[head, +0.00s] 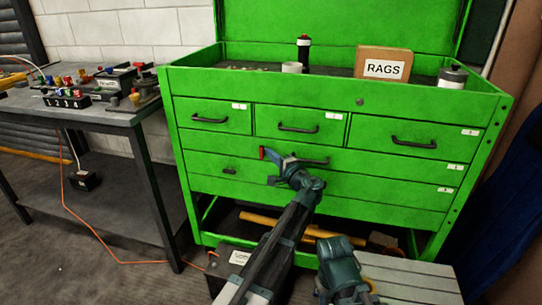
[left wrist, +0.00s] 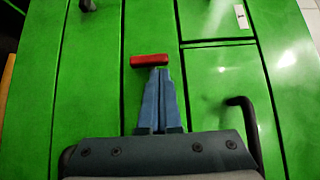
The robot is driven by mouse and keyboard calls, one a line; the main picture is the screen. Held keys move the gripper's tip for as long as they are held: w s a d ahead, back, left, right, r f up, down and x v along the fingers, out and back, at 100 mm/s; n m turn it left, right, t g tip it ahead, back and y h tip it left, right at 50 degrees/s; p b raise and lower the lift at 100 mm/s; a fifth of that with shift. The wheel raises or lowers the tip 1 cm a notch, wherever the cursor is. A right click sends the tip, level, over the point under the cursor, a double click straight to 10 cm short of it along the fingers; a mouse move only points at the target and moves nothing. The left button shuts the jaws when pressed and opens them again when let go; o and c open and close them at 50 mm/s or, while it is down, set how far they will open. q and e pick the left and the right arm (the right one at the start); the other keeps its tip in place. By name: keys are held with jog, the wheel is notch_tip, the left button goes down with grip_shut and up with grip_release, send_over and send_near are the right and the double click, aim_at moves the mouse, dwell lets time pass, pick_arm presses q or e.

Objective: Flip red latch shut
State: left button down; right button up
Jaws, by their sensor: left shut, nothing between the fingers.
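The red latch (head: 263,153) is a small red bar on the front of the green tool chest (head: 335,210), just below the top row of drawers. It stands upright in the head view and lies crosswise in the left wrist view (left wrist: 149,60). My left gripper (head: 271,156) is shut and empty. In the left wrist view its blue fingertips (left wrist: 158,71) are right at the latch's edge; I cannot tell whether they touch. The latch's mount is hidden. My right gripper is not in view.
Black drawer handles (head: 298,128) stick out from the chest near the gripper. A box marked RAGS (head: 383,63) and canisters stand on top. A workbench (head: 135,116) with switch boxes stands at left. An orange cable (head: 95,252) runs over the floor.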

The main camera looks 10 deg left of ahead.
pick_arm(q)
jog(key=shift+a, duration=0.1)
dwell(0.3)
jog(key=shift+a+r+n+p, duration=0.1)
jog(key=shift+r+n+p, duration=0.15)
jog(key=shift+p, duration=0.4)
